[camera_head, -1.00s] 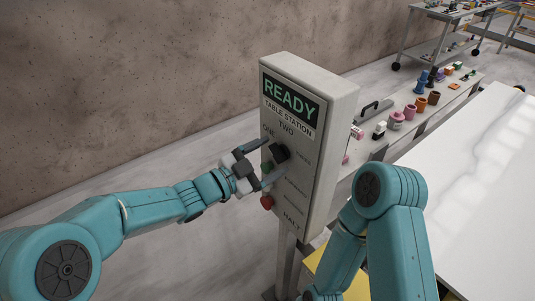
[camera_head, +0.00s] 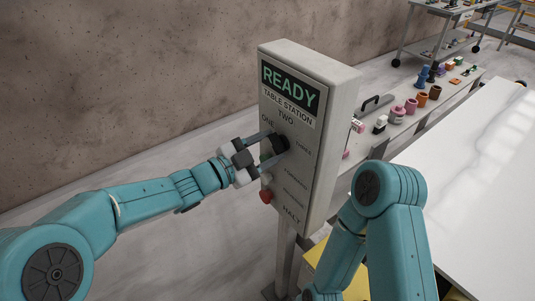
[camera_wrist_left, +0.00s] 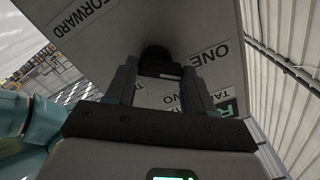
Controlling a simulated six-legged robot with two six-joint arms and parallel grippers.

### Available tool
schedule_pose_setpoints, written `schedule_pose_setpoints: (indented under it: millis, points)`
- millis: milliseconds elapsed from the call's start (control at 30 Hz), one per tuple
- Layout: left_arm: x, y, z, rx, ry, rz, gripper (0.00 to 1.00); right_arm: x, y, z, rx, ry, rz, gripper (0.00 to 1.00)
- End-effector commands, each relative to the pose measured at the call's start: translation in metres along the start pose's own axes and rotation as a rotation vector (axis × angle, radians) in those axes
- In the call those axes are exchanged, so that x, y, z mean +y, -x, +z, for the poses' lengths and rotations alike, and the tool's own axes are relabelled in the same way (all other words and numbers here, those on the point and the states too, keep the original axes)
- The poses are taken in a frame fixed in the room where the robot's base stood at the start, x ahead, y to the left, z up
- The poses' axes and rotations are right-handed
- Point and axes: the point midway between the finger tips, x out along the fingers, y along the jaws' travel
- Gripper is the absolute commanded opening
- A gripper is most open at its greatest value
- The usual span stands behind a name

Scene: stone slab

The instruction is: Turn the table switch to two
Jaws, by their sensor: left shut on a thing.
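The table switch is a black knob (camera_head: 281,144) on the face of a grey control box (camera_head: 338,130) on a post. The labels ONE, TWO and THREE are printed around the knob. My left gripper (camera_head: 271,148) is shut on the knob, one finger above it and one below. In the left wrist view the dark knob (camera_wrist_left: 157,63) sits between the fingertips (camera_wrist_left: 158,75), with the labels upside down. Which label the knob points at is hard to tell. My right arm shows at the right, but its gripper is out of view.
A green READY sign (camera_head: 290,86) heads the box. A red button (camera_head: 266,196) sits low on its face, near my left gripper. A bench (camera_head: 400,128) with several small coloured objects and a white table (camera_head: 480,170) lie to the right. The floor left of the box is clear.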

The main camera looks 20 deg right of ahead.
Motion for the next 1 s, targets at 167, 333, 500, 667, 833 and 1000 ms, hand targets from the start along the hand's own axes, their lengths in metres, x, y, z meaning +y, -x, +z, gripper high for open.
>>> schedule_pose_setpoints:
  millis: [167, 333, 500, 667, 833, 1000]
  points:
    - [0.006, 0.0, 0.007, -0.001, -0.148, 0.0, 0.23, 0.012, -0.034, -0.001, 0.0, 0.0, 0.0, 0.63]
    - [0.006, 0.0, 0.006, -0.002, -0.311, 0.0, 0.23, 0.02, -0.057, -0.001, 0.0, 0.0, 0.0, 0.63]
    - [0.005, 0.001, 0.005, -0.003, -0.47, 0.001, 0.23, 0.027, -0.075, -0.001, 0.0, 0.0, 0.0, 0.63]
    - [0.005, 0.0, 0.003, -0.004, -0.608, 0.001, 0.23, 0.032, -0.089, -0.002, 0.0, 0.0, 0.0, 0.63]
    - [0.005, 0.0, 0.002, -0.004, -0.73, 0.002, 0.23, 0.036, -0.1, -0.002, 0.0, 0.0, 0.0, 0.63]
    - [0.004, 0.001, 0.001, -0.005, -0.821, 0.002, 0.23, 0.039, -0.107, -0.002, 0.0, 0.0, 0.0, 0.63]
